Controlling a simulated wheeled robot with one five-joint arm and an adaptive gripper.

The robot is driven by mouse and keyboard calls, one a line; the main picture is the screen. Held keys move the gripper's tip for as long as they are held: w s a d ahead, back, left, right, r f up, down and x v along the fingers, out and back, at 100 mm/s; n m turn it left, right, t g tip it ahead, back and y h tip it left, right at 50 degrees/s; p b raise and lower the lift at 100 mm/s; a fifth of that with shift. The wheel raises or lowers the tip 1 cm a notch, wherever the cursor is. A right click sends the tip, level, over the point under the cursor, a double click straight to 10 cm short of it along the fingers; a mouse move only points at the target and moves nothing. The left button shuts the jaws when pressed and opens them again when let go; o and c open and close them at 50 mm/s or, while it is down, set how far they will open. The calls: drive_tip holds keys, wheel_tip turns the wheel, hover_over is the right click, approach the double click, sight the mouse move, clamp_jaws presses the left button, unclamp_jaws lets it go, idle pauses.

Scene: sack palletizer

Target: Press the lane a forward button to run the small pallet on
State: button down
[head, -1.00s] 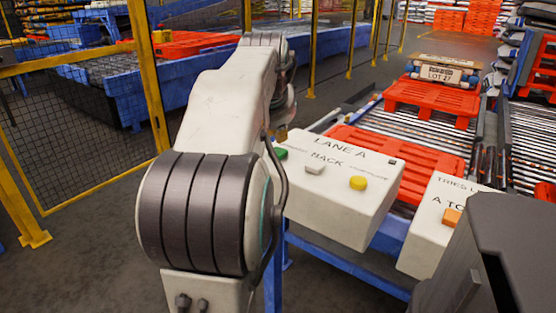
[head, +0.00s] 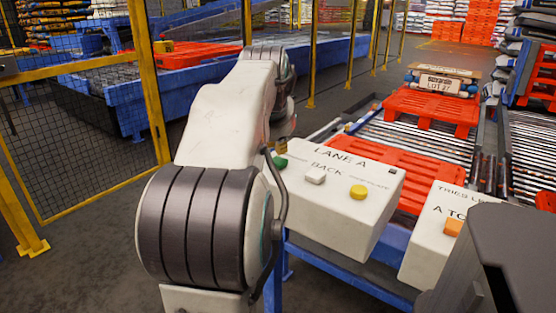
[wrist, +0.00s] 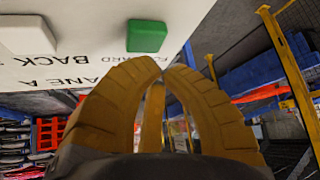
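The lane A button box (head: 345,205) is white and carries a green button (head: 281,162), a white button (head: 316,176) and a yellow button (head: 358,192). In the wrist view the green button (wrist: 147,36) sits by the word FORWARD, and the white one (wrist: 27,36) by BACK. My gripper (wrist: 163,71) has its yellow fingertips together, empty, close to the green button; I cannot tell whether they touch it. In the head view my arm mostly hides the gripper. An empty orange pallet (head: 405,168) lies on the rollers behind the box.
Another orange pallet (head: 432,106) carries sacks with a LOT 27 board (head: 440,83). A second white button box (head: 432,245) with an orange button stands at right. Yellow-framed mesh fencing (head: 80,130) is at left. Dark open floor (head: 90,275) lies in front.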

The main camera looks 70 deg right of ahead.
sight(276, 157)
drive_tip(key=shift+f+b, duration=0.7)
drive_tip(key=shift+f, duration=0.35)
idle(1.5)
drive_tip(key=shift+r, duration=0.1)
drive_tip(key=shift+r+p, duration=0.95)
drive_tip(key=shift+p, duration=0.05)
wheel_tip(276, 157, up, 5)
drive_tip(key=p, duration=0.5)
idle(1.1)
